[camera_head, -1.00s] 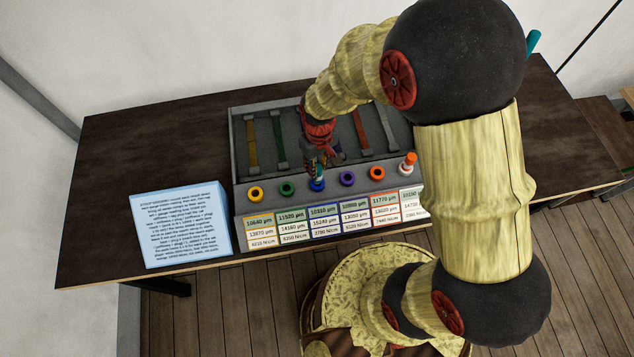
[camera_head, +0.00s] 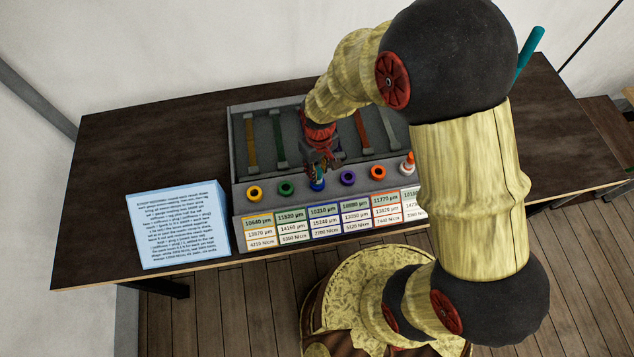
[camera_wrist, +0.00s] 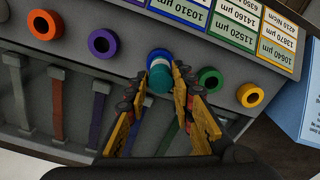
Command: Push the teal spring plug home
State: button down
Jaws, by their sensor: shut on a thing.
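The teal plug (camera_wrist: 160,80) is between the fingertips of my gripper (camera_wrist: 159,76) in the wrist view, at the blue-ringed socket (camera_wrist: 158,56). A pale band shows on the plug near the ring. How deep the plug sits is hard to tell. My gripper (camera_head: 319,170) also shows in the head view, pointing down over the blue socket (camera_head: 318,185), which it partly covers. My gripper is shut on the plug.
The grey rack (camera_head: 238,165) holds several coloured bars and a row of ringed sockets above printed labels. A white, orange-topped piece (camera_head: 407,163) stands at the right socket. A blue text block (camera_head: 178,223) lies left.

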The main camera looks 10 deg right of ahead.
jog(key=shift+f, duration=0.15)
jog(key=c, duration=1.5)
grip_release()
jog(key=shift+o, duration=0.2)
notch_tip(320, 180, up, 12)
